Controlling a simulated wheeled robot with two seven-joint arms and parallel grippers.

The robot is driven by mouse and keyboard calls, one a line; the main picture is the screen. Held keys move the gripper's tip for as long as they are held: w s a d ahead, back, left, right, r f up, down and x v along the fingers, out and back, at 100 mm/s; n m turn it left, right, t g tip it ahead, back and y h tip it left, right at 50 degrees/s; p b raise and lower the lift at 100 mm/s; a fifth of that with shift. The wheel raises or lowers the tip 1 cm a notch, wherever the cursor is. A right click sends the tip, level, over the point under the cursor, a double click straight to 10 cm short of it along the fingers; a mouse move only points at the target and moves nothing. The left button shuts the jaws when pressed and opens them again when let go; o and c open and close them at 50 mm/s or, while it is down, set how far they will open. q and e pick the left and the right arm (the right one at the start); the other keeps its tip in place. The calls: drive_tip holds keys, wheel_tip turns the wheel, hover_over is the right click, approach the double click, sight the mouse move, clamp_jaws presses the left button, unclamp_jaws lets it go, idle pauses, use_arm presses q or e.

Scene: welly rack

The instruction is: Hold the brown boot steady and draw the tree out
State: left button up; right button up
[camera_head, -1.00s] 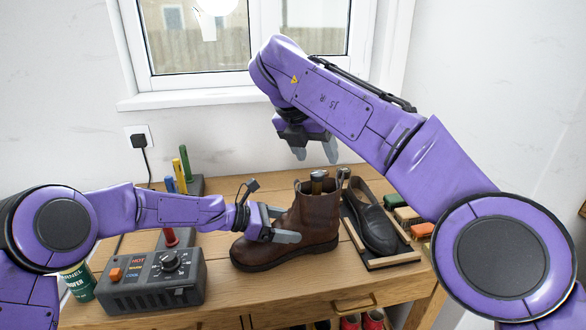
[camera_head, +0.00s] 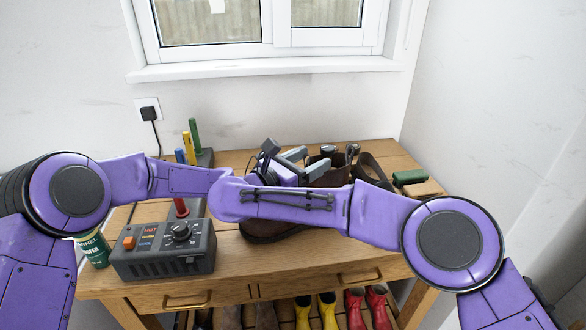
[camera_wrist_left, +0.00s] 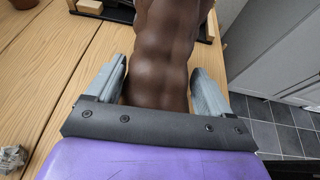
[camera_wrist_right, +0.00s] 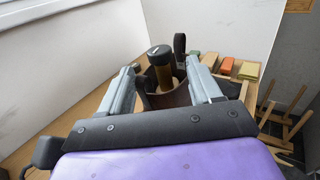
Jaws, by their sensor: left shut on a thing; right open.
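The brown boot (camera_head: 262,232) stands upright on the wooden table; my right arm hides much of it in the head view. The tree's dark knob and brass-coloured stem (camera_wrist_right: 161,70) rise from the boot's opening; the knob also shows in the head view (camera_head: 328,149). My left gripper (camera_wrist_left: 159,68) is shut on the boot (camera_wrist_left: 165,50), a finger on each side; the right arm hides this gripper in the head view. My right gripper (camera_head: 311,160) is open above the boot's opening. In the right wrist view the knob stands between its fingers (camera_wrist_right: 163,66), with gaps visible.
The grey heater box with a dial (camera_head: 170,250) and a green tin (camera_head: 95,250) stand at the left. Upright coloured handles (camera_head: 187,150) stand behind. A black shoe (camera_head: 374,168) and brushes (camera_head: 410,178) lie right of the boot. Wellies (camera_head: 340,306) stand below.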

sight(323, 152)
drive_tip(key=x, duration=0.6)
drive_tip(key=shift+w+d, duration=0.1)
drive_tip(key=c, duration=1)
drive_tip(key=shift+r, duration=0.1)
clamp_jaws()
